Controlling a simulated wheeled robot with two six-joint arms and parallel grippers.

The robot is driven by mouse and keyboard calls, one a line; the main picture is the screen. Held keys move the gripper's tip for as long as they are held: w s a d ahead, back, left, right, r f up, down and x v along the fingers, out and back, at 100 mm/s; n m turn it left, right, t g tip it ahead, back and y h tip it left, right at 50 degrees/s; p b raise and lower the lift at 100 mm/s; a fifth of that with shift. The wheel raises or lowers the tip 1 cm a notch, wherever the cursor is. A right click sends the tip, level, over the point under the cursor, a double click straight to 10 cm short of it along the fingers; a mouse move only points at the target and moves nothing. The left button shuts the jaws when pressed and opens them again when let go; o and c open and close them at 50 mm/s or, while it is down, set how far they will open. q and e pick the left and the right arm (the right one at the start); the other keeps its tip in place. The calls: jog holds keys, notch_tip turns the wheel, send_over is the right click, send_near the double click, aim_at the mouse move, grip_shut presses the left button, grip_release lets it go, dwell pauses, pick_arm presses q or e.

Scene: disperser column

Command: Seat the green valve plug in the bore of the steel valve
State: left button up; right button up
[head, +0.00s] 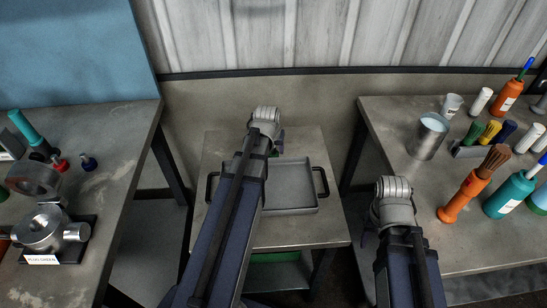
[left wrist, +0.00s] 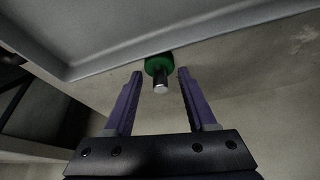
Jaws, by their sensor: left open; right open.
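The green valve plug (left wrist: 159,65) shows in the left wrist view as a green head with a short steel stem. It lies between the tips of my open left gripper (left wrist: 155,74), with a gap on both sides. In the head view this gripper (head: 270,140) is over the back of the middle table and mostly hides the plug. The steel valve (head: 40,232) sits on a dark base on the left table, above a label reading "PLUG GREEN". My right gripper (head: 383,222) is open, between the middle and right tables; its fingers are mostly hidden.
A grey tray (head: 318,207) with dark handles stands on the middle table, close to the plug. The left table holds a teal-handled tool (head: 25,126), a red piece (head: 60,163) and a blue piece (head: 88,162).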

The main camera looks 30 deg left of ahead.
pick_arm(q)
grip_shut()
dwell(0.3)
dwell(0.3)
